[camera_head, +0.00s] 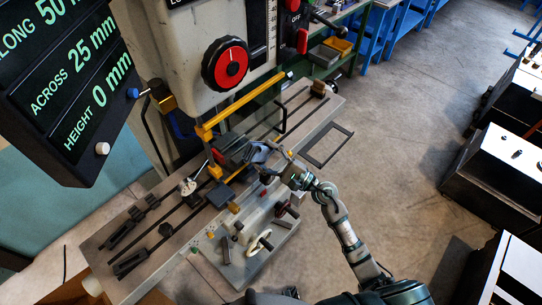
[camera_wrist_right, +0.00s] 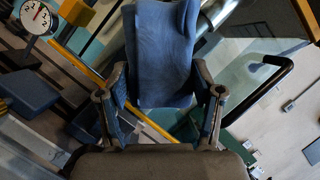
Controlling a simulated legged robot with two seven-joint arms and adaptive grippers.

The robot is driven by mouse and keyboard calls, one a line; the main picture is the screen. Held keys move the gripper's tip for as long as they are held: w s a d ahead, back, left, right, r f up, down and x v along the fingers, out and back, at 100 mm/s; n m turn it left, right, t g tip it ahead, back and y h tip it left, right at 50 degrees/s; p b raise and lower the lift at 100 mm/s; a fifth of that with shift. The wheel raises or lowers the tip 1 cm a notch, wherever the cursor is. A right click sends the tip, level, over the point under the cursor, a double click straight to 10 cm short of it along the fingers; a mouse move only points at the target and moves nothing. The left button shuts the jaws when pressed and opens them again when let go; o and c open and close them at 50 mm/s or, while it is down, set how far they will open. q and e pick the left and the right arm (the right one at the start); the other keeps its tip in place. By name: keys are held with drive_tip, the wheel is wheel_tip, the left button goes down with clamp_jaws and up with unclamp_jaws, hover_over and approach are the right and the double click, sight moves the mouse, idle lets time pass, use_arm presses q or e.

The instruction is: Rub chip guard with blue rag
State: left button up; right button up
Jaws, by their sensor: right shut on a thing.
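The chip guard (camera_head: 241,104) has a yellow frame and a clear panel, and stands over the machine table below the red dial. Its clear panel and black handle also show in the right wrist view (camera_wrist_right: 246,86). My right gripper (camera_head: 276,163) reaches in from the lower right beside the guard. It is shut on the blue rag (camera_head: 260,153), which hangs between its two fingers in the right wrist view (camera_wrist_right: 161,45). I cannot tell whether the rag touches the panel. The rag hides part of the guard in the wrist view. My left gripper is not in view.
The slotted machine table (camera_head: 322,108) carries clamps and a dial gauge (camera_head: 188,187). A tray of handled tools (camera_head: 249,245) stands in front. A display panel (camera_head: 75,85) hangs at upper left. Open floor (camera_head: 400,130) lies to the right, before black cabinets (camera_head: 505,170).

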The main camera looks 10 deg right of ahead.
drive_tip(key=shift+d, duration=0.65)
drive_tip(key=shift+w+a, duration=0.4)
drive_tip(key=shift+a, duration=0.35)
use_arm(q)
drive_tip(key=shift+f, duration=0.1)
use_arm(e)
drive_tip(key=shift+w, duration=0.1)
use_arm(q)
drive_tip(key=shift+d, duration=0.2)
use_arm(e)
drive_tip(key=shift+w+d, duration=0.15)
drive_tip(key=shift+w, duration=0.1)
drive_tip(key=shift+w, duration=0.15)
